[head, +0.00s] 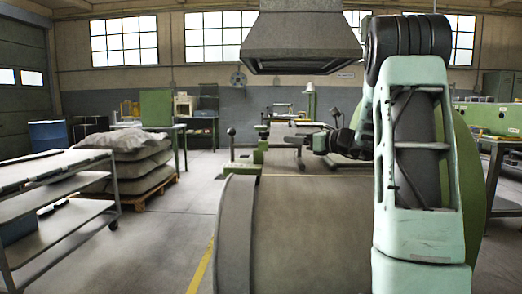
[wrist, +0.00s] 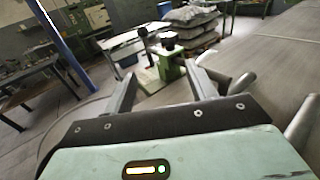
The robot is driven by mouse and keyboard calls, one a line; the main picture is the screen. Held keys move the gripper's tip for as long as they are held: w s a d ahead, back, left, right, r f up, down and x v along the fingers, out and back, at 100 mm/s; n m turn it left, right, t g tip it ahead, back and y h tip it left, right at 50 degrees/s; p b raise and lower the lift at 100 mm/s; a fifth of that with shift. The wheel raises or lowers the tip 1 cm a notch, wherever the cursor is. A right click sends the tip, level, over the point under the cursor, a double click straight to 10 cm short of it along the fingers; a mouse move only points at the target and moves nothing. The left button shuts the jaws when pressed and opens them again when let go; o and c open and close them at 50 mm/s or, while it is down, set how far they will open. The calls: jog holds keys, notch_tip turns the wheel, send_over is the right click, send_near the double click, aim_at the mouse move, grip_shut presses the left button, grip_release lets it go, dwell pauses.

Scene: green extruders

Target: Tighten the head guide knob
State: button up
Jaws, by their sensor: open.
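A green machine head (head: 262,148) stands at the far end of the large drum-like machine. It carries a dark knob (head: 262,130) on top, and a black ball (head: 231,131) on a thin lever is at its left. I cannot tell which is the head guide knob. In the wrist view the green head (wrist: 165,70) shows between and beyond my fingers, with a dark round knob (wrist: 168,40) and the ball (wrist: 143,32) above it. My gripper (wrist: 160,76) is open and empty, apart from both knobs. In the head view it (head: 322,142) is right of the green head.
The machine's broad grey cover (head: 310,215) lies below my gripper, and pale rounded handles (wrist: 243,83) are close to the right finger in the wrist view. A metal hood (head: 302,40) hangs above.

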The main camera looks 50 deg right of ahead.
aim_at(261, 133)
jog(key=shift+s+d+h, duration=0.25)
jog(key=shift+d+h, duration=0.05)
jog(key=shift+d, duration=0.4)
jog(key=shift+w+m, duration=0.25)
jog(key=shift+m, duration=0.05)
jog(key=w, duration=0.5)
jog(key=w+a, duration=0.1)
jog(key=w, duration=1)
jog(key=shift+w+a, duration=0.2)
jog(key=shift+w, duration=0.1)
jog(key=c, duration=1)
